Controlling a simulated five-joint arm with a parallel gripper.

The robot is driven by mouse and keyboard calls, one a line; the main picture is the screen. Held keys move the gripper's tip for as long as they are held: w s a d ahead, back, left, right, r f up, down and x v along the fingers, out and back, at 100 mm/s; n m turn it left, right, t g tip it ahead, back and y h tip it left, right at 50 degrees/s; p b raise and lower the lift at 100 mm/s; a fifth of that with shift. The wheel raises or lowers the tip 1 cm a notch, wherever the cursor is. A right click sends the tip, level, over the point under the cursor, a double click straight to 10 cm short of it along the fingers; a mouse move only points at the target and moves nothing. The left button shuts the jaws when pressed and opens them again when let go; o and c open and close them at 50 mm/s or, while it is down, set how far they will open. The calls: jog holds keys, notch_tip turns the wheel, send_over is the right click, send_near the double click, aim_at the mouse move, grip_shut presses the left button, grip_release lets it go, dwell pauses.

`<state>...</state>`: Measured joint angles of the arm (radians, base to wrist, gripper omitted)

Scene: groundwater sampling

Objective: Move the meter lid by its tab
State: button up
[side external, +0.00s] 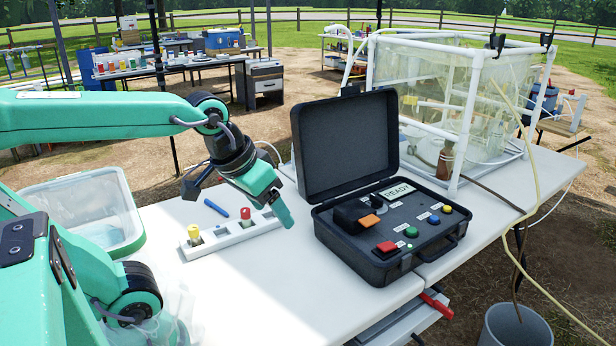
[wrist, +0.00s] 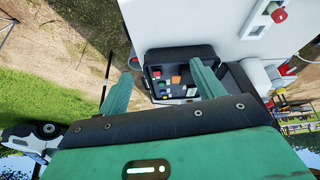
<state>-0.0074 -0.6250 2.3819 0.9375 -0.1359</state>
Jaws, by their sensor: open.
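The open black meter case (side external: 392,250) stands on the white table, its large cover raised. A small black meter lid (side external: 349,213) sits on its panel, with an orange tab (side external: 370,221) on the front right side. The orange tab also shows between my fingers in the wrist view (wrist: 176,79). My gripper (side external: 284,212) is open and empty. It is left of the case, above the table near the white rack, apart from the lid. The lid's outline is too small to make out clearly in the wrist view.
The case panel has a red button (side external: 386,246), green, blue and yellow buttons, and a READY display (side external: 397,192). A white rack (side external: 230,236) holds a yellow-capped and a red-capped vial. A blue pen-like item (side external: 215,207) and a clear bin (side external: 80,212) lie left.

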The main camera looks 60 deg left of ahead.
jog(key=w+r+n+g, duration=0.15)
jog(key=w+n, duration=0.25)
jog(key=w, duration=0.4)
jog(key=n+g, duration=0.4)
jog(key=n, duration=0.8)
send_over(371, 221)
notch_tip(371, 221, down, 9)
jog(key=shift+f, duration=0.2)
jog(key=shift+f, duration=3.8)
jog(key=c, duration=1.4)
jog(key=shift+r, duration=0.1)
